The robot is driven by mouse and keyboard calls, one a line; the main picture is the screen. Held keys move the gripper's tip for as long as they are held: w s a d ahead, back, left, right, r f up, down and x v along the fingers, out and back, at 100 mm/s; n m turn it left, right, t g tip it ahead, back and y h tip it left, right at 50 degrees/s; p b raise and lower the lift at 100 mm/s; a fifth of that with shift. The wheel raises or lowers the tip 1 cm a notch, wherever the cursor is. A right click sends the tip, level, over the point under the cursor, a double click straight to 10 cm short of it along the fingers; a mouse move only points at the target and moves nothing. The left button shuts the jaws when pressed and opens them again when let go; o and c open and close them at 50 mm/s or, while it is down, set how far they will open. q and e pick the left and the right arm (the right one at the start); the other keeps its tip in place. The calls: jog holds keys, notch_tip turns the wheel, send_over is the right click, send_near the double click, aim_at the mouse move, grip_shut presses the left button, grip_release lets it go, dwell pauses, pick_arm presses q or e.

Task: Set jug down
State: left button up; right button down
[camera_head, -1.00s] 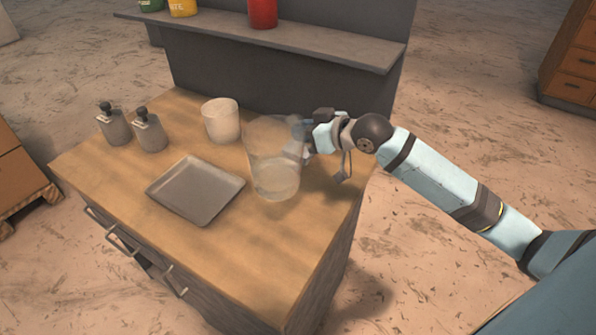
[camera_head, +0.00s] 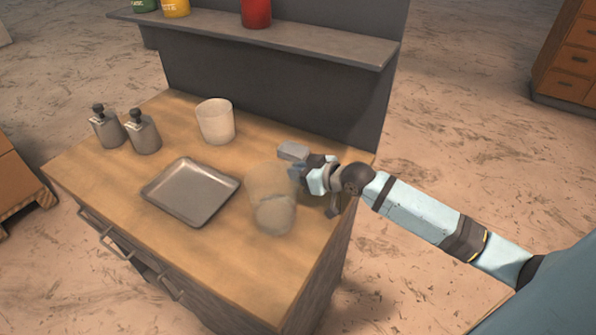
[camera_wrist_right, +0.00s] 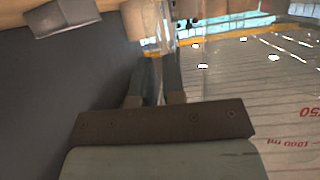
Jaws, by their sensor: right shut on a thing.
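The clear, see-through jug (camera_head: 270,205) is over the right part of the wooden table top, right of the grey tray, and looks about upright. I cannot tell whether its base touches the wood. My right gripper (camera_head: 299,174) is at the jug's right side, shut on its handle. In the right wrist view the fingers (camera_wrist_right: 156,82) close on the handle, and the jug wall (camera_wrist_right: 265,105) with red volume marks fills the right side. My left gripper is not in view.
The table (camera_head: 195,255) also bears a grey tray (camera_head: 190,192), a whitish cup (camera_head: 215,121) and two small grey bottles (camera_head: 107,127) (camera_head: 143,132). A small grey block (camera_head: 292,151) lies just behind my right gripper. A raised shelf (camera_head: 270,38) holds coloured containers. The front of the table is clear.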

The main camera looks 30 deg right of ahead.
jog(key=c, duration=1.2)
grip_release()
jog(key=shift+f, duration=0.1)
jog(key=shift+r, duration=0.2)
jog(key=v, duration=1.2)
jog(key=shift+f, duration=0.1)
